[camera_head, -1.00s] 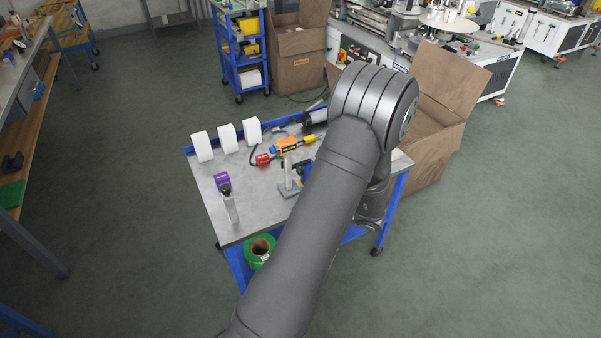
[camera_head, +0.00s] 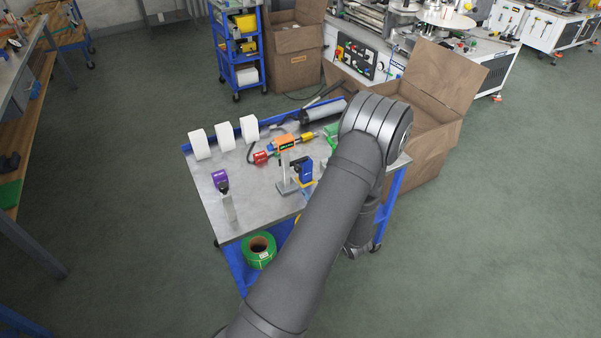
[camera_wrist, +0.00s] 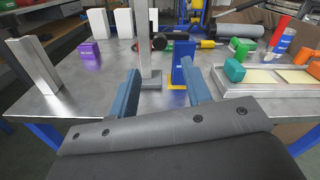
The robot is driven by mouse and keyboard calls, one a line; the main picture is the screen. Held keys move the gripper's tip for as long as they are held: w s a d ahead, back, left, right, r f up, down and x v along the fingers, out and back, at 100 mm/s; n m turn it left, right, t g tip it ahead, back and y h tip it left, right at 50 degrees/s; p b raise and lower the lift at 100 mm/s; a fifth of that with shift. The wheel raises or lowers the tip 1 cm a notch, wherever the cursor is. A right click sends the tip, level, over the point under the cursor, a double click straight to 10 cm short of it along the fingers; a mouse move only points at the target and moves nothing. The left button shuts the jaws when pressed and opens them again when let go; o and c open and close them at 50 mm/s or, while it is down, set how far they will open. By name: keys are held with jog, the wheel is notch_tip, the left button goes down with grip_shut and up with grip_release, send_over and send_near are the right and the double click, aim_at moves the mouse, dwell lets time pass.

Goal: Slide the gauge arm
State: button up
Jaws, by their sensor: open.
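A grey metal post on a flat base (camera_head: 287,187), with an orange head and green display (camera_head: 286,143) on top, stands on the cart's table; I take it for the gauge. In the wrist view its post (camera_wrist: 143,40) rises ahead of my gripper, its top cut off. I cannot make out which part is the sliding arm. My gripper (camera_wrist: 160,68) is open, its two blue fingers pointing toward the post and a blue block (camera_wrist: 184,66) with a yellow foot. The right fingertip is close to the block; contact cannot be told. My arm hides the gripper in the head view.
Three white blocks (camera_head: 225,136) stand along the back edge. A purple item (camera_head: 219,176) and an upright metal plate (camera_wrist: 33,66) are at the left. A metal tray (camera_wrist: 255,85) with green and orange blocks lies right.

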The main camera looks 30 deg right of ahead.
aim_at(299, 170)
jog(key=w, duration=0.9)
jog(key=shift+w, duration=0.35)
jog(key=shift+c, duration=0.3)
grip_shut()
